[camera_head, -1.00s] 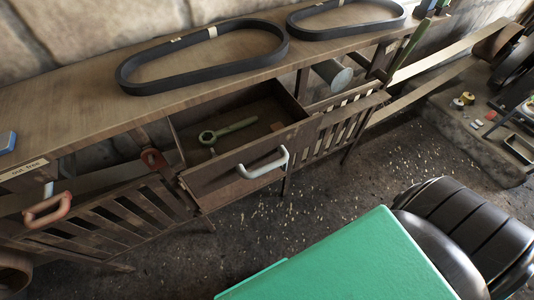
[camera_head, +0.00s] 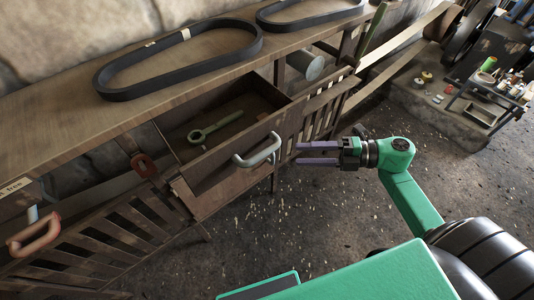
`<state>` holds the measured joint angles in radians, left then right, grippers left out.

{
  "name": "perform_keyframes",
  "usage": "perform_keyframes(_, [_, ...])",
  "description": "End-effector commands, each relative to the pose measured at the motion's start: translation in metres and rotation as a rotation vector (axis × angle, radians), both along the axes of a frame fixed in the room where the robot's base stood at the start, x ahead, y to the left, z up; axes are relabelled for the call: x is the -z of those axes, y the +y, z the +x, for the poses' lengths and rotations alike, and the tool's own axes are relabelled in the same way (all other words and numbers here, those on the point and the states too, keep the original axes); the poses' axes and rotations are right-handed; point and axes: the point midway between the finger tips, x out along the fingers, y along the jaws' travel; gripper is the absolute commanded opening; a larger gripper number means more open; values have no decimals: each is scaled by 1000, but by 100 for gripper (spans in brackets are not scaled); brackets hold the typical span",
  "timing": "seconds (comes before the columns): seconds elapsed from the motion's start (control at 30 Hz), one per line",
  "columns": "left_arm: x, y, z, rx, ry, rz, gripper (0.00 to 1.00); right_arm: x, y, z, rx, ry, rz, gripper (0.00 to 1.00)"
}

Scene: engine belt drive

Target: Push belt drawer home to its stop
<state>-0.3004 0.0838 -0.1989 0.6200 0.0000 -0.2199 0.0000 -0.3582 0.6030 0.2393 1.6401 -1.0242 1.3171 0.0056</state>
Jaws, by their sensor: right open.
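The belt drawer (camera_head: 212,170) is a brown wooden drawer under the bench, pulled open toward me. It has a pale grey handle (camera_head: 262,152) on its front. A green ring-ended wrench (camera_head: 213,127) lies inside it. My right gripper (camera_head: 302,154) is to the right of the handle, with its two purple fingers pointing left at the handle. The fingers are apart and nothing is between them. A gap shows between the fingertips and the handle. My left gripper is out of view.
Two black belts lie on the bench top (camera_head: 60,120), the nearer belt (camera_head: 178,55) above the drawer. A slatted front with a red handle (camera_head: 35,236) is at the left. A low plinth with a small tool tray (camera_head: 480,112) is at the right. The floor before the drawer is clear.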

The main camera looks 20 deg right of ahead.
Motion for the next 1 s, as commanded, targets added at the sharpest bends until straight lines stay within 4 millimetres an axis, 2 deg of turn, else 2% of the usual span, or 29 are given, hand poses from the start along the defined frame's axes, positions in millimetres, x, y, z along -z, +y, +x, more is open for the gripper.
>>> perform_keyframes(0.03, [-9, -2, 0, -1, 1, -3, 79, -4, 12, 6, 1, -2, 5, 55])
perform_keyframes(0.2, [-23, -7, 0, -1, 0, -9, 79, 2, 55, 24, 1, -1, 8, 55])
perform_keyframes(0.4, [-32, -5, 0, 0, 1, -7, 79, 10, 92, 40, 5, 0, 6, 55])
perform_keyframes(0.53, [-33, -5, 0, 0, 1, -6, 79, 14, 101, 43, 3, 0, 4, 55])
perform_keyframes(0.73, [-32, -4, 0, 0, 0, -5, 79, 15, 101, 43, 4, 1, 3, 55])
perform_keyframes(0.77, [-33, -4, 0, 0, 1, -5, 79, 15, 101, 43, 4, 1, 3, 51])
perform_keyframes(0.8, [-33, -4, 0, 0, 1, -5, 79, 15, 101, 43, 4, 1, 3, 35])
perform_keyframes(0.9, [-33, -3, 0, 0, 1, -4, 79, 15, 101, 43, 4, 1, 3, 0])
perform_keyframes(1.0, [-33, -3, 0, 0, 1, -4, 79, 15, 101, 43, 4, 1, 3, 0])
